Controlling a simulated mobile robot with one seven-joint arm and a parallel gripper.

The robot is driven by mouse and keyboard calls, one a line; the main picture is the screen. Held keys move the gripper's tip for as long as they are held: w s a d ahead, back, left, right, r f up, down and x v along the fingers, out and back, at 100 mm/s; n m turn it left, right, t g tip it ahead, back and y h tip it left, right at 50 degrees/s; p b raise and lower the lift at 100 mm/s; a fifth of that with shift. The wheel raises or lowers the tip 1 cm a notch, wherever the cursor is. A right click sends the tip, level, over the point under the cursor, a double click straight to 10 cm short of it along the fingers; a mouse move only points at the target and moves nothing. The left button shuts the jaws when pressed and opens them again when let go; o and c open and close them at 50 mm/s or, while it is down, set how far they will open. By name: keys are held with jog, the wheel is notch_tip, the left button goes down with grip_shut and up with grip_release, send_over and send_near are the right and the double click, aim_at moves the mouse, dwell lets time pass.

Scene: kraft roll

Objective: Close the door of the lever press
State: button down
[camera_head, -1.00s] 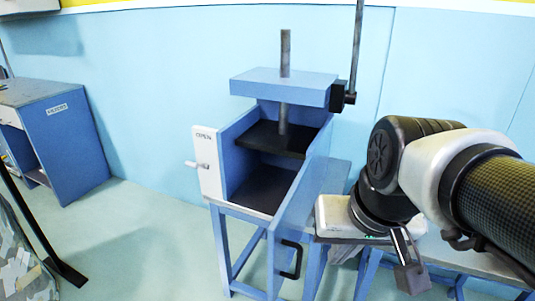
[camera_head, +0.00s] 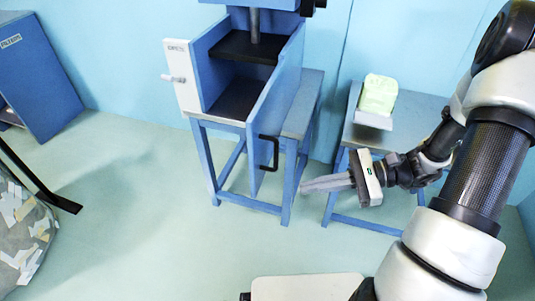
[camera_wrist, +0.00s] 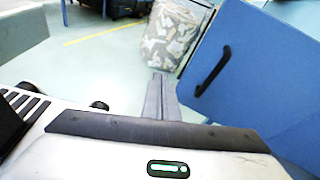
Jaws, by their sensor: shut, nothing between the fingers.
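The lever press (camera_head: 235,108) is a blue box on a blue stand, with a dark plate on a vertical post inside. Its blue door (camera_head: 272,100) stands open, swung out at the right toward the viewer, with a black handle (camera_head: 275,153) near its free edge. In the wrist view the door (camera_wrist: 255,60) fills the right side, its black handle (camera_wrist: 213,72) facing the camera. My gripper (camera_head: 304,187) is shut and empty, to the right of the door and a little below the handle, apart from it. Its fingers (camera_wrist: 160,76) also show in the wrist view, left of the handle.
A blue side table (camera_head: 400,110) with a pale green item (camera_head: 378,94) on a white tray stands at the right. A blue cabinet (camera_head: 40,75) stands at the far left. A patchwork sack (camera_head: 25,245) is at the lower left. The floor before the press is clear.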

notch_tip(320, 180, down, 4)
jog(key=w+d+m+t+y, duration=0.2)
jog(key=w+d+m+t, duration=0.1)
jog(key=m+t, duration=0.2)
jog(key=b, duration=0.1)
send_near(255, 172)
jog(key=x, duration=0.6)
jog(key=shift+w+a+f, duration=0.15)
jog(key=shift+a+f, duration=0.05)
jog(key=shift+m, duration=0.3)
